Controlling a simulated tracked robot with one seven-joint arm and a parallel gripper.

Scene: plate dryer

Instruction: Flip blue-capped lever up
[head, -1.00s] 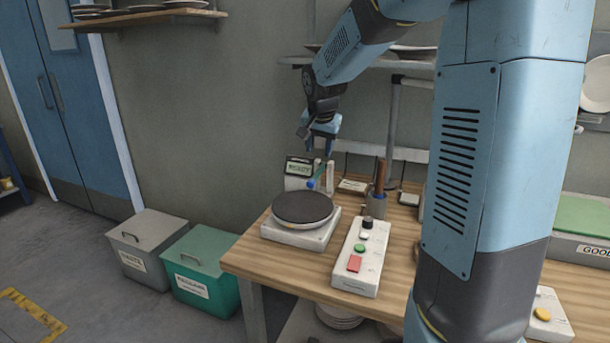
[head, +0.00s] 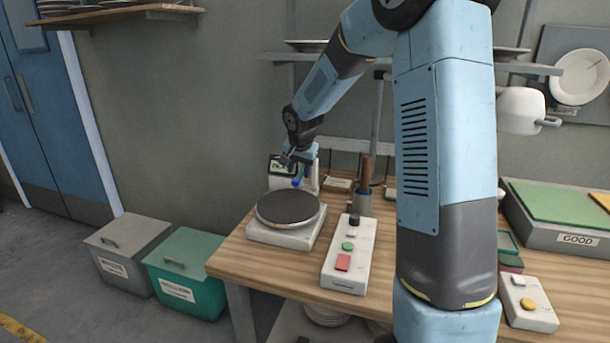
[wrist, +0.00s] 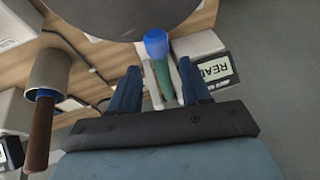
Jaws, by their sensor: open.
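The lever's blue cap (head: 296,183) shows just behind the round dark plate in the head view. In the wrist view the blue cap (wrist: 157,43) tops a green stem (wrist: 162,78). My gripper (wrist: 158,72) is open, with one finger on each side of the stem and small gaps visible. The cap lies just past the fingertips in the wrist view. In the head view my gripper (head: 303,160) is low at the lever and hides most of the stem. A white box with a display (head: 281,171) stands beside it; its sign (wrist: 215,70) is partly cut off.
The round dark plate (head: 288,207) on its white base is close in front of the lever. A white button panel (head: 349,254) lies nearer the front. A shelf (head: 285,56) hangs above.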

